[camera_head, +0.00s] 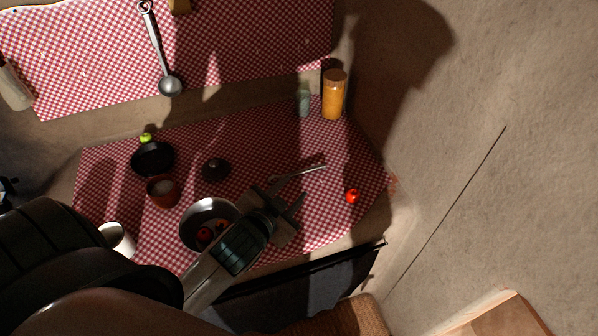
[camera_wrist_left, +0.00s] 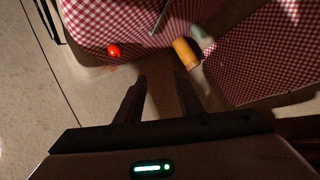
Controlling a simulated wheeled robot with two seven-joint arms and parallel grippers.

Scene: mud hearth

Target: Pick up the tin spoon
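A thin grey metal handle, likely the tin spoon (camera_head: 308,170), lies on the red checked cloth just beyond my left gripper (camera_head: 290,205). Its other end is hard to make out near the gripper. In the left wrist view a thin grey rod, likely the same spoon (camera_wrist_left: 161,18), shows at the top edge. My left gripper (camera_wrist_left: 160,80) has its fingers apart with nothing between them, above the cloth's front right part. A larger metal ladle (camera_head: 160,55) is at the back on the upper checked cloth. My right gripper is not in view.
A metal pan (camera_head: 190,232) with red pieces is beside my left gripper. A tomato (camera_head: 352,196) lies to the right. An orange jar (camera_head: 333,97) and a small grey-green jar (camera_head: 304,101) stand behind. A red-brown cup (camera_head: 162,191), dark bowl (camera_head: 152,160) and white mug (camera_head: 119,240) are left.

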